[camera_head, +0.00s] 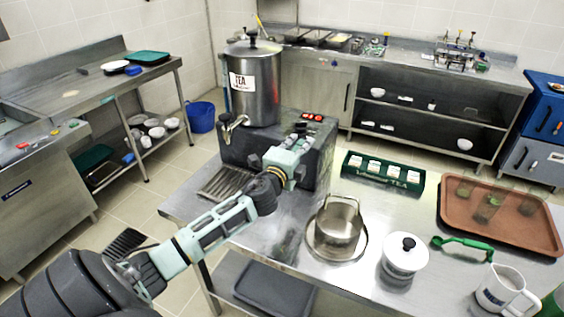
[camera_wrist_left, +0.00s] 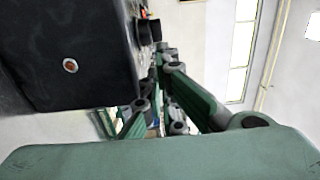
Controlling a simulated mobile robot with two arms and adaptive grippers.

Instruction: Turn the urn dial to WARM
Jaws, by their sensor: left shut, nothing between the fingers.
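The tea urn (camera_head: 255,90) is a steel cylinder with a TEA label and a tap. It stands on a dark base box (camera_head: 318,155) with red switches (camera_head: 312,117) on top. My left gripper (camera_head: 301,130) is at the front of this box and covers part of it. In the left wrist view the box (camera_wrist_left: 75,40) fills the upper left, and a dark knob-like part (camera_wrist_left: 148,30) sticks out from its edge close to my left fingers (camera_wrist_left: 160,65). The fingers are shut and hold nothing. I cannot read the dial setting or tell whether they touch it. My right gripper is out of view.
The steel table holds a pot (camera_head: 339,222), a white lidded jar (camera_head: 404,257), a green tea box (camera_head: 383,172), a brown tray (camera_head: 500,215) with glasses, a green-handled tool (camera_head: 463,243) and a mug (camera_head: 505,291). A drip grate (camera_head: 229,182) lies beside the urn base.

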